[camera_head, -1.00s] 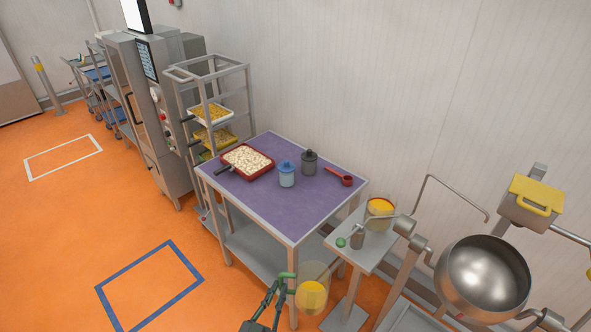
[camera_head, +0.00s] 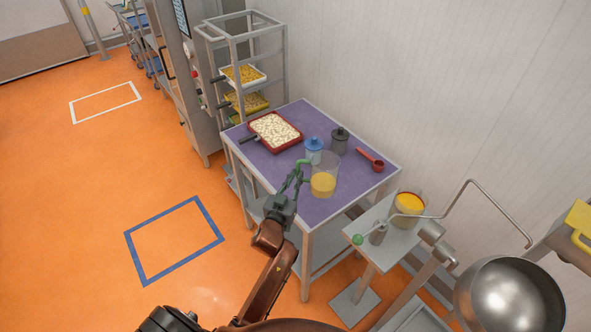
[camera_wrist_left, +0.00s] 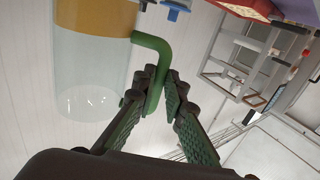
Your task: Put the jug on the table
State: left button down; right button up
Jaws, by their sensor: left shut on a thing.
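The jug (camera_head: 324,176) is clear, with yellow liquid in its lower part and a green handle. My left gripper (camera_head: 299,176) is shut on that handle, on the jug's left side in the head view. The jug looks upright over the front part of the purple tabletop (camera_head: 315,208); I cannot tell whether it touches. In the left wrist view the jug (camera_wrist_left: 92,65) appears upside down, with the green handle between the fingers of the gripper (camera_wrist_left: 165,98). My right gripper is not in view.
A blue-lidded jar (camera_head: 314,145) stands just behind the jug, with a dark jar (camera_head: 339,141) beside it. A red scoop (camera_head: 372,160) lies at right and a red tray (camera_head: 276,132) at left. A side stand holds another yellow-filled container (camera_head: 408,205).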

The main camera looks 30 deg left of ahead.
pick_arm(q)
jog(key=shift+w+a+f+b, duration=0.25)
jog(key=shift+w+a+f, duration=0.9)
jog(key=shift+f, duration=0.7)
jog(key=shift+w+a+f+b, duration=0.3)
jog(key=shift+w+a+f, duration=0.6)
jog(key=shift+w+f, duration=0.75)
jog(key=shift+w+a+f+b, duration=0.25)
jog(key=shift+w+a+f, duration=0.8)
jog(key=shift+f, duration=0.95)
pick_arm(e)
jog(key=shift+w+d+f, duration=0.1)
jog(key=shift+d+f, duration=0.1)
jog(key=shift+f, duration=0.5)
pick_arm(q)
jog(key=shift+f, duration=0.15)
jog(key=c, duration=2)
grip_release()
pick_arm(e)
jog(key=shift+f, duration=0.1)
